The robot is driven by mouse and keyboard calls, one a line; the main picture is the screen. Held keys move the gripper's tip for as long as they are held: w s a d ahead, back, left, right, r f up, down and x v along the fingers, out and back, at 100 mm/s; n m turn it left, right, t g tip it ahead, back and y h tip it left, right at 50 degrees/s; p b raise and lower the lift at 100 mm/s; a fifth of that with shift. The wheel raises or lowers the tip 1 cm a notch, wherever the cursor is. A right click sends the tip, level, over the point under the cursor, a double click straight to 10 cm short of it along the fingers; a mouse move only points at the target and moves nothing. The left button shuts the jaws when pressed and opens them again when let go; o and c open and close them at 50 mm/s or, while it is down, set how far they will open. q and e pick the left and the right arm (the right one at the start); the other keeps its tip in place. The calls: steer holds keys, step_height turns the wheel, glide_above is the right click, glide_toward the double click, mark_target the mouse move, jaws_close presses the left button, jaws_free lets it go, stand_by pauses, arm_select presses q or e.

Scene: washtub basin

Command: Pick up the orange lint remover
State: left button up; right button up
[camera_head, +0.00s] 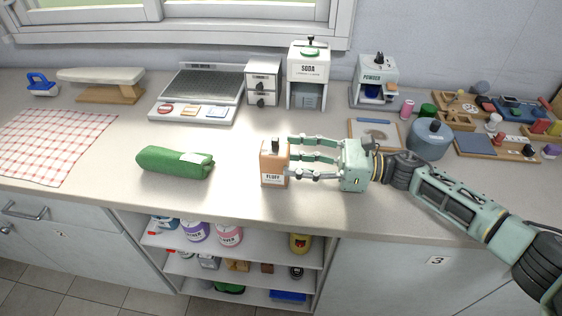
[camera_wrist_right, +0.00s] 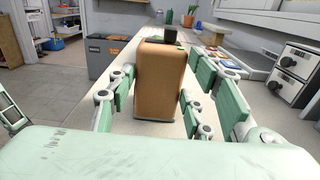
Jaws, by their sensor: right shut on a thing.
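The orange lint remover (camera_head: 270,168) is an upright orange box with a dark knob on top and a white label reading "FLUFF". It is at the middle of the counter, near the front. My right gripper (camera_head: 289,158) reaches it from the right and is shut on it. In the right wrist view the lint remover (camera_wrist_right: 160,78) stands upright between the green fingers. Its base looks at counter level; I cannot tell whether it is lifted. My left gripper is not in view.
A rolled green towel (camera_head: 175,161) lies to the left. A soda dispenser (camera_head: 308,75), small drawers (camera_head: 262,82) and a grated tray (camera_head: 202,85) stand behind. A blue-grey pot (camera_head: 430,140) is at the right. Counter (camera_head: 235,200) in front of the towel is clear.

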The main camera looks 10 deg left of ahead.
steer(key=shift+r, duration=0.1)
steer(key=shift+r, duration=0.45)
arm_select(q)
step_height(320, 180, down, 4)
steer(key=b, duration=0.3)
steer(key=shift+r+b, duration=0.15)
steer(key=shift+b, duration=0.2)
arm_select(e)
steer(key=s+d+r, duration=0.5)
steer(key=d+r, duration=0.5)
steer(key=shift+s+d, duration=0.15)
steer(key=shift+s, duration=0.1)
steer(key=shift+w+a+f, duration=0.9)
steer(key=shift+a+f, duration=0.7)
steer(key=shift+a, duration=0.1)
steer(key=shift+w+a+f, duration=0.95)
steer(key=shift+a+f, duration=0.7)
steer(key=shift+a, duration=0.1)
steer(key=shift+w+a+f, duration=0.9)
steer(key=shift+a+f, duration=0.7)
steer(key=shift+a, duration=0.1)
steer(key=shift+f, duration=0.1)
steer(key=shift+f, duration=0.6)
